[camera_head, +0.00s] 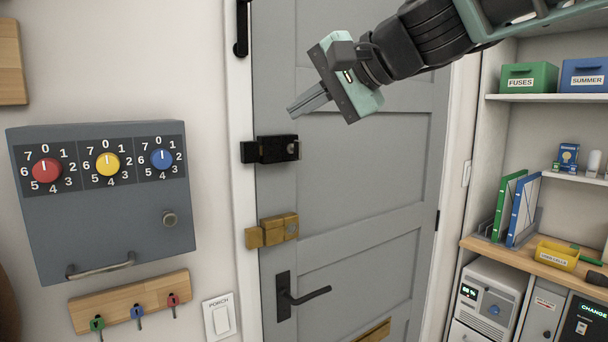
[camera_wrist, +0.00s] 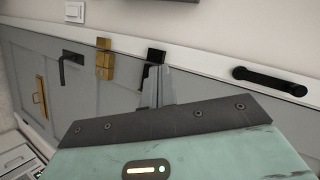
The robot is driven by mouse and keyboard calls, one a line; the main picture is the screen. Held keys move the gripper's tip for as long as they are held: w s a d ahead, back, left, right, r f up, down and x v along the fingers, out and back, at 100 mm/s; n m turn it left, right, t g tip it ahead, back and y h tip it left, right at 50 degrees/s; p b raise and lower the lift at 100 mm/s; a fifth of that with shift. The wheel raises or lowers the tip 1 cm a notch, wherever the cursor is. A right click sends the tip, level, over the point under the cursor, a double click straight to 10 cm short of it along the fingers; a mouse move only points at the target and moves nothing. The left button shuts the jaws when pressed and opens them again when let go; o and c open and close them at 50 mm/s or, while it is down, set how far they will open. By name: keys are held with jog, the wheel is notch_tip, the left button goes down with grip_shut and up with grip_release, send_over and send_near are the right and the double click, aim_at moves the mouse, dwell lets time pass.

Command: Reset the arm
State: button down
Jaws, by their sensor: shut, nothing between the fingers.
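My gripper (camera_head: 310,100) is raised in front of the upper part of a grey door (camera_head: 345,190) in the head view. Its fingers are shut and empty, pointing down and to the left. My arm comes in from the upper right corner. In the wrist view my gripper (camera_wrist: 155,88) shows its narrow fingers together in front of the door, overlapping a black lock. The fingers look apart from the door, but the gap is hard to judge.
The door carries a black lock (camera_head: 277,149), a brass lock (camera_head: 272,230) and a black handle (camera_head: 300,295). A grey box with three dials (camera_head: 103,205) hangs left, above a key rack (camera_head: 130,300). Shelves (camera_head: 540,97) with bins and binders stand right.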

jog(key=s+d+f+n+g+h, duration=0.1)
jog(key=s+f+n+g+h, duration=0.15)
jog(key=s+f, duration=0.65)
jog(key=s+d+f+n+g+h, duration=0.25)
jog(key=s+f, duration=0.25)
jog(key=f, duration=0.8)
jog(key=s+d+f+n+g+h, duration=0.2)
jog(key=s+d+f+n+h, duration=0.2)
jog(key=s+d+f, duration=0.6)
jog(key=s+f+n, duration=0.2)
jog(key=s+f, duration=0.1)
jog(key=shift+d+n+h+b, duration=0.3)
jog(key=shift+h+b, duration=0.1)
jog(key=shift+a+f, duration=0.1)
jog(key=shift+f, duration=0.05)
